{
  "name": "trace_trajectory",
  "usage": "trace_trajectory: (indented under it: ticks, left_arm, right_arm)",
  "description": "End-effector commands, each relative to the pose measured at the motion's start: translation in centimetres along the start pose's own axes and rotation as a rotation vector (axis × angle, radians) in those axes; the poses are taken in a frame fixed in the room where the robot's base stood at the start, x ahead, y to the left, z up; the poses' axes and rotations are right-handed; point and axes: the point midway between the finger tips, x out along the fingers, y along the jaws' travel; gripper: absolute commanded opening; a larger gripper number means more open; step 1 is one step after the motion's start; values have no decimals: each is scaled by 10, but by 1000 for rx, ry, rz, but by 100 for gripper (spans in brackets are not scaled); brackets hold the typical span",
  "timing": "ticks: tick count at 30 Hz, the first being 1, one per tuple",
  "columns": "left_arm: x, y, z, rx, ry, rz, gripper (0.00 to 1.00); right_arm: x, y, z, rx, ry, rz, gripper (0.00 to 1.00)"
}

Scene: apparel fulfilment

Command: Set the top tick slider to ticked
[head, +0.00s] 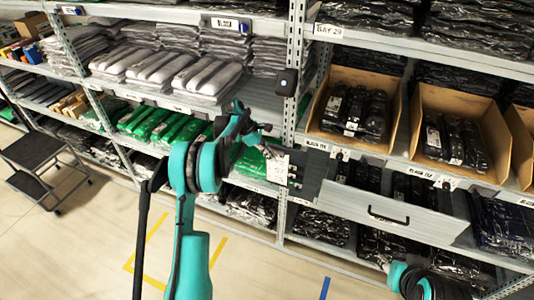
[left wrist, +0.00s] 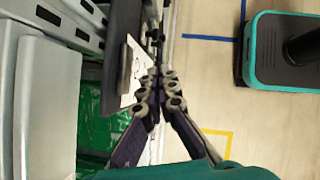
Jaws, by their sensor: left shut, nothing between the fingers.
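A white card (head: 277,167) with small dark marks hangs at the shelf upright, beside a dark panel (head: 312,172). Small dark pieces stand at the card's right edge; the tick sliders are too small to tell apart, and their settings cannot be read. My left gripper (head: 267,140) is shut and empty, just above the card. In the left wrist view its fingers (left wrist: 157,75) are together, close to the right of the card (left wrist: 132,72); whether they touch it I cannot tell. Part of my right arm shows at the bottom right, its gripper out of view.
A grey drawer front (head: 392,212) with a black handle juts out right of the card. Cardboard bins (head: 355,105) of black packs sit above it. Green packs (head: 165,125) lie on the shelf left of the card. A step stool (head: 40,160) stands on the open floor at left.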

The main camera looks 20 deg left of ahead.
Motion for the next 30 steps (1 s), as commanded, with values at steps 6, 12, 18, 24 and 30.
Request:
trace_trajectory:
  ticks: [6, 12, 18, 24, 30]
  left_arm:
    - [49, 0, -1, 2, 0, -2, 0]
    - [71, 0, 16, 2, 0, -1, 0]
    - [77, 0, 21, 1, 0, -1, 0]
    - [76, 0, 21, 0, 0, 0, 0]
    - [80, -2, 27, 2, 0, -1, 0]
  right_arm:
    - [15, 0, 11, 0, 0, 0, 40]
    - [22, 0, 16, 0, 0, 0, 40]
    - [24, 0, 17, 0, 0, 0, 40]
    - [24, 0, 17, 0, 0, 0, 40]
    - [24, 0, 17, 0, 0, 0, 40]
